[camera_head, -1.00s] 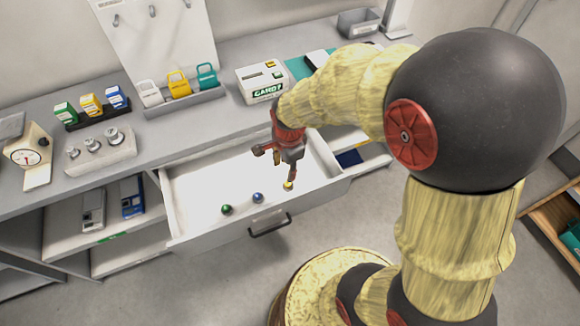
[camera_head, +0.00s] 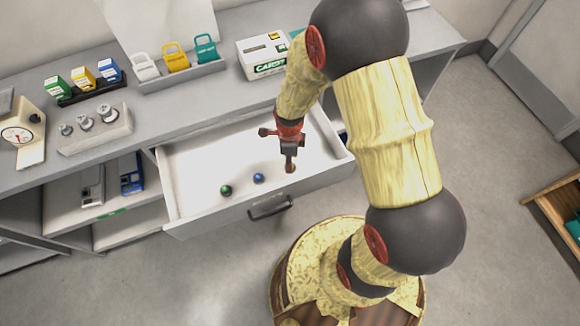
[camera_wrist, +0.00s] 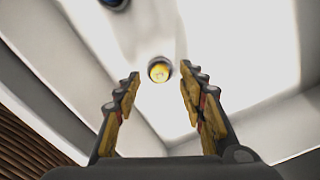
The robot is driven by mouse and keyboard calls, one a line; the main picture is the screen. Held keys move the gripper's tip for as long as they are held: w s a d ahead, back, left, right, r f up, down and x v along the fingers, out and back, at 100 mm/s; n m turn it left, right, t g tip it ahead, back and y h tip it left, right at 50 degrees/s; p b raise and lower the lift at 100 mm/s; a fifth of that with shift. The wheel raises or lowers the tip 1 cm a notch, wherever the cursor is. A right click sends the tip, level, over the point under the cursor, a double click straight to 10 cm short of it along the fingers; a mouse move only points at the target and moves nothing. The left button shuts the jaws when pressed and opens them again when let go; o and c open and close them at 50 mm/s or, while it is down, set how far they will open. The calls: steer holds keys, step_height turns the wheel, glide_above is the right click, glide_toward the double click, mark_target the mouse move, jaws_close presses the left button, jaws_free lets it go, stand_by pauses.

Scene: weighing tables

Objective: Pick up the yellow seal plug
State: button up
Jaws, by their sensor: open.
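The yellow seal plug shows in the wrist view (camera_wrist: 160,72) as a small round yellow piece on the pale drawer floor. It appears between the tips of my two fingers, with a gap on each side. My gripper (camera_head: 290,166) is open and empty, pointing down into the right part of the open drawer (camera_head: 195,165). In the head view the yellow plug is hidden behind my gripper. How far the fingertips are above it I cannot tell.
A blue plug (camera_head: 259,178) and a green plug (camera_head: 225,190) lie to the left in the drawer. The drawer's front wall with its handle (camera_head: 269,207) is close to my gripper. The drawer's left part is clear.

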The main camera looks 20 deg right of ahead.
step_height(320, 180, down, 2)
steer(key=shift+f, duration=0.1)
steer(key=shift+c, duration=0.4)
steer(key=c, duration=0.8)
